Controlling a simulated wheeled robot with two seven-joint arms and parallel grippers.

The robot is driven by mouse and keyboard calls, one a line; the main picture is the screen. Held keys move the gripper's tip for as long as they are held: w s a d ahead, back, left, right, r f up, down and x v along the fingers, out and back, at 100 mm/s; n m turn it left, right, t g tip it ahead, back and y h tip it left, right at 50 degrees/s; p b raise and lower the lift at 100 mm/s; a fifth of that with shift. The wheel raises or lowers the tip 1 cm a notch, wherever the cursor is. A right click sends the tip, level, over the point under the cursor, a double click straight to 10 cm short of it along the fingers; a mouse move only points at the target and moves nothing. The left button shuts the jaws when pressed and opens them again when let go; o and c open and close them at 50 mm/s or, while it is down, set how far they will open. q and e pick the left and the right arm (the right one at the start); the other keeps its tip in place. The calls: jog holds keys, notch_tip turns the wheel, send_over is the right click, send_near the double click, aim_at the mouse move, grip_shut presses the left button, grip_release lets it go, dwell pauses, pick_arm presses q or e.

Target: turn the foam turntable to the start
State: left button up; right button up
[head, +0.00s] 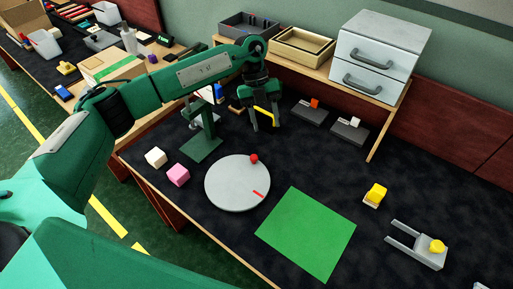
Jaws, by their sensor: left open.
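The foam turntable (230,188) is a light grey round disc lying on the dark table, left of the green mat. A red knob (254,158) stands near its far edge. A short red line (258,194) marks the disc near its right edge. My left gripper (264,124) is open and empty, pointing down beyond the far edge of the disc, apart from it. My right gripper is not in view.
A green stand (203,146) is just behind the disc. White (156,157) and pink (178,174) cubes lie to its left. A green mat (306,233) lies to the right. A grey drawer unit (376,55) stands on the shelf behind.

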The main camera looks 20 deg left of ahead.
aim_at(254, 156)
pick_arm(q)
jog(key=w+a+r+y, duration=0.1)
jog(key=w+a+y, duration=0.1)
jog(key=a, duration=0.3)
jog(key=shift+n, duration=0.4)
jog(key=x, duration=0.4)
jog(key=p+x, duration=0.1)
jog(key=x, duration=0.8)
jog(key=shift+s+d+f+p, duration=0.15)
jog(key=shift+s+p, duration=0.2)
jog(key=shift+s, duration=0.1)
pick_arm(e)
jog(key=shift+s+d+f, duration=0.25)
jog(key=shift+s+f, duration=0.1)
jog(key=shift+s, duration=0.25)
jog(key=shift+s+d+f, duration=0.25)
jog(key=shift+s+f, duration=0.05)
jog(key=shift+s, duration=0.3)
pick_arm(q)
grip_shut()
